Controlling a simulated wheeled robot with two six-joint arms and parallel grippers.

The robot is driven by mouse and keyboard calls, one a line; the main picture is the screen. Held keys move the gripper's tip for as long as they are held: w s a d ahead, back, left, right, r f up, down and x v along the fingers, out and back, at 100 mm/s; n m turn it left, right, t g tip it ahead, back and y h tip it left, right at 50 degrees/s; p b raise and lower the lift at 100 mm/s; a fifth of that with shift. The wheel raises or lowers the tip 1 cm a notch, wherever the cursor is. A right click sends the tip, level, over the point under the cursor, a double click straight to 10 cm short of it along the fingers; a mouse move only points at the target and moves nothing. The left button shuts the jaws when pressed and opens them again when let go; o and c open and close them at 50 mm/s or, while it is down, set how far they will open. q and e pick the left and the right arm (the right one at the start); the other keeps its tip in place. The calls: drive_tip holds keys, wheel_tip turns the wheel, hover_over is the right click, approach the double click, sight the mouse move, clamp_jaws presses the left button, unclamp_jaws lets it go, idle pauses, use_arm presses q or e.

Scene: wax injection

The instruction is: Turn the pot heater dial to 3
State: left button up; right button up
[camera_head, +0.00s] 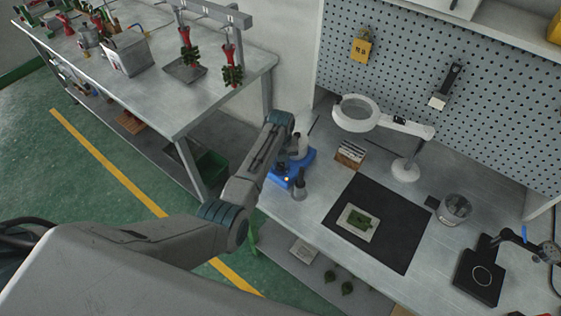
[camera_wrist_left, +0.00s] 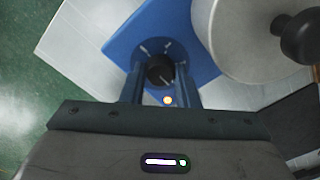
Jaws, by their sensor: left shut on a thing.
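The blue pot heater (camera_head: 307,158) stands at the left end of the grey workbench, and a white pot (camera_head: 301,145) shows on it. In the left wrist view the blue heater (camera_wrist_left: 202,38) fills the top middle, with the pale round pot (camera_wrist_left: 245,35) and its black knob (camera_wrist_left: 302,37) at right. The black dial (camera_wrist_left: 160,70) has short white marks around it; its setting is too small to read. My left gripper (camera_wrist_left: 160,88) is shut on the dial, one finger on each side. In the head view my arm hides much of this grip. My right gripper is not in view.
An orange light (camera_wrist_left: 167,100) glows beside the dial. A ring magnifier lamp (camera_head: 356,113), a small rack (camera_head: 350,154), a black mat (camera_head: 395,215) and a metal cup (camera_head: 454,209) stand to the right. Another table (camera_head: 180,105) is at back left. Open floor lies between them.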

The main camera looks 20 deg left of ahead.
sight(281, 164)
use_arm(q)
drive_tip(key=o, duration=1)
drive_tip(key=shift+c, duration=0.2)
drive_tip(key=shift+r, duration=0.1)
wheel_tip(281, 164, up, 11)
drive_tip(key=b, duration=0.3)
